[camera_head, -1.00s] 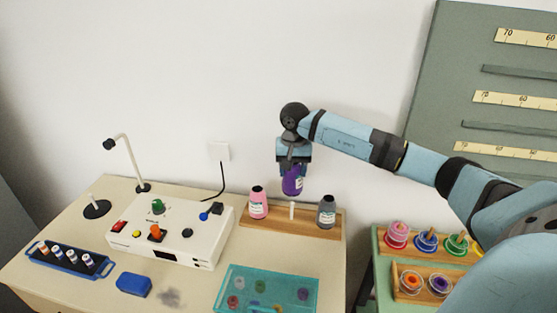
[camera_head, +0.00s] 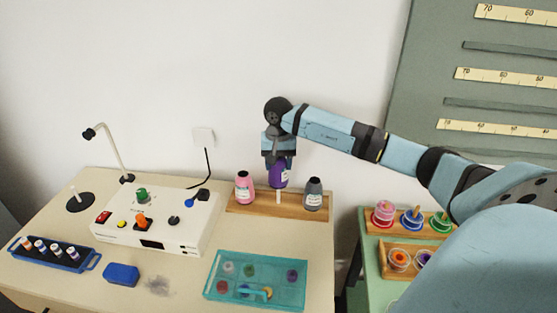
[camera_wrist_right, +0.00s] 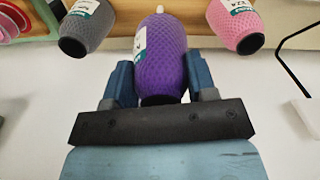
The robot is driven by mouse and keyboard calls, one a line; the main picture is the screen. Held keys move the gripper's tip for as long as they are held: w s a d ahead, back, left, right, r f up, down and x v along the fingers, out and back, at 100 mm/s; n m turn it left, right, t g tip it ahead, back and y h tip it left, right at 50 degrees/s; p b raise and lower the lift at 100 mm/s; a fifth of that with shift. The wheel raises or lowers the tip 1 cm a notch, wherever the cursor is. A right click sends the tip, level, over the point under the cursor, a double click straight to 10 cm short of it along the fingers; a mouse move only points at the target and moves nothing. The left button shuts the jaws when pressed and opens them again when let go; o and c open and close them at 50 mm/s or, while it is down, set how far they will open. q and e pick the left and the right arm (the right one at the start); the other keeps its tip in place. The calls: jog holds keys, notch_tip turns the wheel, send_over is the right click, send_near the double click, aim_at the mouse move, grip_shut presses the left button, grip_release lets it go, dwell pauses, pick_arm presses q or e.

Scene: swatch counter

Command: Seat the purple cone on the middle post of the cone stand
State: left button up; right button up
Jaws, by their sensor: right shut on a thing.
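The purple cone (camera_head: 278,174) is upright in my right gripper (camera_head: 279,163), directly above the middle post (camera_head: 279,197) of the wooden cone stand (camera_head: 295,207). The lower part of the post shows beneath the cone; I cannot tell whether its tip is inside the cone. In the right wrist view the gripper (camera_wrist_right: 160,80) is shut around the purple cone (camera_wrist_right: 158,50), and the pale post (camera_wrist_right: 160,9) shows just past the cone's far end. A pink cone (camera_head: 244,187) sits on the left of the stand and a grey cone (camera_head: 314,193) on the right. My left gripper is out of view.
A white control box (camera_head: 160,225) with knobs stands left of the stand. A teal tray (camera_head: 257,300) lies in front. A blue block (camera_head: 121,274) and a dark vial rack (camera_head: 50,254) lie front left. A green side table (camera_head: 378,279) holds spools at right.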

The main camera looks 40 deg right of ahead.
aim_at(279, 179)
jog(key=shift+f+b, duration=1.3)
jog(key=shift+f, duration=0.5)
jog(key=shift+f+b, duration=0.65)
jog(key=shift+f, duration=0.2)
jog(key=shift+f+b, duration=0.45)
jog(key=shift+f, duration=0.15)
jog(key=shift+f+b, duration=0.45)
jog(key=shift+f, duration=0.2)
jog(key=o, duration=1.1)
jog(key=shift+c, duration=0.2)
